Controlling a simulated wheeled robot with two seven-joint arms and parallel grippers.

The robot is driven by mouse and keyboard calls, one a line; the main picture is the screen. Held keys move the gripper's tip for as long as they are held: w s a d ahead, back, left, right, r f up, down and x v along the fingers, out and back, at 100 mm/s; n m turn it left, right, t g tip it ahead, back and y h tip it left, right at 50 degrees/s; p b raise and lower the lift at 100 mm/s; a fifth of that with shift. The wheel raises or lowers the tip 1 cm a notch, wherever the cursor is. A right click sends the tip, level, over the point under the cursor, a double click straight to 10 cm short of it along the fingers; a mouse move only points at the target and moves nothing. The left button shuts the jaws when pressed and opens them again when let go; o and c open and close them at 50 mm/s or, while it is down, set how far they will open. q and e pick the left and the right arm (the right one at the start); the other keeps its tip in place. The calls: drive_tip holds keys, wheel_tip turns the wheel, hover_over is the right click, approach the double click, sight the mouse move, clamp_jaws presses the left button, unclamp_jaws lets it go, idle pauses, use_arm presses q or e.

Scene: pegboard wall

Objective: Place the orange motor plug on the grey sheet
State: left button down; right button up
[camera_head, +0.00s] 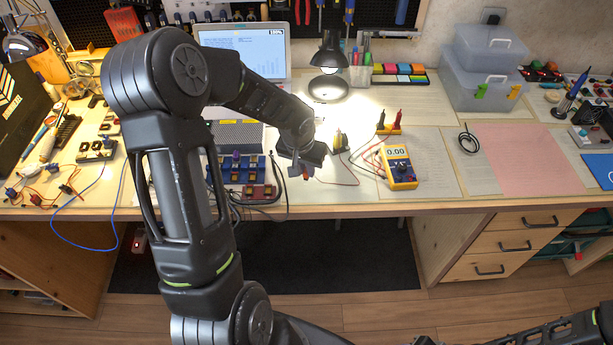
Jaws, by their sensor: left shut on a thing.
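My left gripper (306,168) is above the middle of the bench near its front edge, pointing down. It is shut on the orange motor plug (307,173), of which only a small orange bit shows below the dark jaws. The rest of the plug is hidden by the gripper. Pale sheets lie on the bench; one, whitish grey (435,150), is to the right of the gripper, around the multimeter. I cannot tell for sure which is the grey sheet. My right gripper is out of view; only part of that arm shows at the bottom right.
A yellow multimeter (399,167) with leads lies right of the gripper. A blue connector block (232,168) and cables are to its left. A lamp (328,75) stands behind. A pink sheet (512,158) at right is mostly clear, with a black cable coil (468,142) at its left edge.

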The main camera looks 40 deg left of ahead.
sight(305, 173)
use_arm(q)
drive_tip(key=shift+f, duration=1.85)
drive_tip(key=shift+f, duration=0.1)
drive_tip(key=c, duration=1.4)
unclamp_jaws()
drive_tip(key=shift+c, duration=0.2)
drive_tip(key=shift+r, duration=0.3)
drive_tip(key=v, duration=1.1)
drive_tip(key=shift+s+d+r, duration=0.15)
drive_tip(key=shift+s+r, duration=0.05)
drive_tip(key=shift+r, duration=0.15)
